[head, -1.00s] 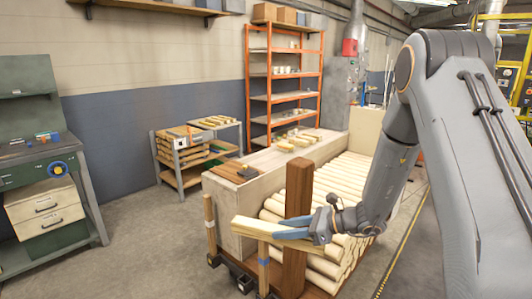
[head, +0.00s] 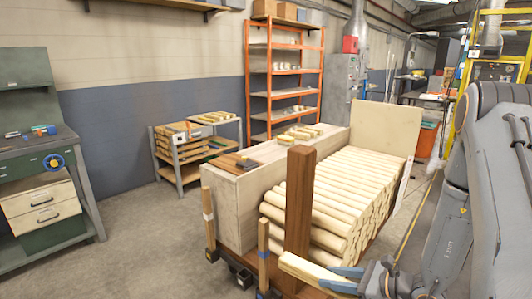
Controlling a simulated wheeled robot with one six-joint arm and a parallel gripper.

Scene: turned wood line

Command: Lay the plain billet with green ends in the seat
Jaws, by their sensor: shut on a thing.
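My gripper (head: 338,279), with blue-grey fingers, is low at the right of centre in the head view. It is shut on a pale wooden billet (head: 303,268), which sticks out to the left beside the foot of the brown post. I cannot make out any green on its visible end. The rest of the billet is hidden by the fingers. No seat can be told for certain in this view.
A stack of pale round billets (head: 340,190) lies behind the brown post (head: 299,215). Left of it stands a long pale box (head: 232,205) with small wood pieces on top. Thin posts (head: 263,250) stand at the front. The floor (head: 140,235) at left is clear.

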